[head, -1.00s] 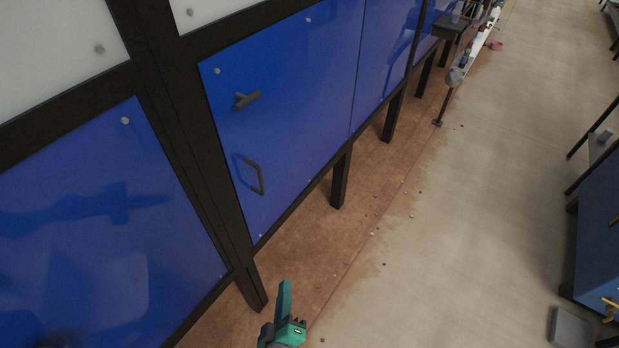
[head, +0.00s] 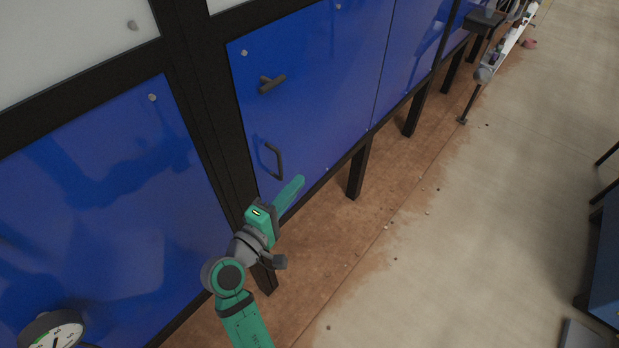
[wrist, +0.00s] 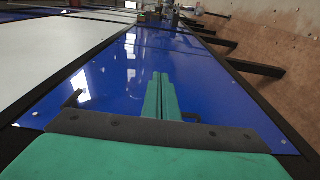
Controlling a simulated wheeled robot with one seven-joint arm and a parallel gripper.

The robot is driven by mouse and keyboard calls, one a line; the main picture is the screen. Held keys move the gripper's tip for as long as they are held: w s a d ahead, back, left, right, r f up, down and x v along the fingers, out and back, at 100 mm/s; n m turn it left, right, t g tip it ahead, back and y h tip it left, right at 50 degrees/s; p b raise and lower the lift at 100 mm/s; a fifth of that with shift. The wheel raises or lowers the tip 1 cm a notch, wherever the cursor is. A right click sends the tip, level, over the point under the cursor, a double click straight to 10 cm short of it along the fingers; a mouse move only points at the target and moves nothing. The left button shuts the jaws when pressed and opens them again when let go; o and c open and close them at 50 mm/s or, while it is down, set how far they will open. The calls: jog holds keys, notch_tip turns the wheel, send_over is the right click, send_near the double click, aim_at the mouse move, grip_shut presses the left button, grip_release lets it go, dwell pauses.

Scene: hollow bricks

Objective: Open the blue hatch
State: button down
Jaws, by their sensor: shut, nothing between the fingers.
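The blue hatch (head: 325,75) is a glossy panel, flush in its black frame and shut. It carries a dark T-shaped latch (head: 272,82) near the top and a dark U-shaped pull handle (head: 274,160) lower down. My gripper (head: 300,181) is green, shut and empty. In the head view it appears just right of and below the pull handle, near the hatch's lower edge, apart from the handle. In the wrist view my gripper (wrist: 160,76) points along the blue hatch (wrist: 215,100). Dark handle parts show on both sides there, partly hidden by the gripper body.
Black frame legs (head: 357,168) stand below the panels. Another blue panel (head: 100,210) is at left, with a round gauge (head: 55,333) at the lower left. The concrete floor (head: 470,210) to the right is open. A blue cabinet (head: 604,265) stands at the right edge.

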jog(key=w+d, duration=0.7)
jog(key=d, duration=0.1)
dwell(1.9)
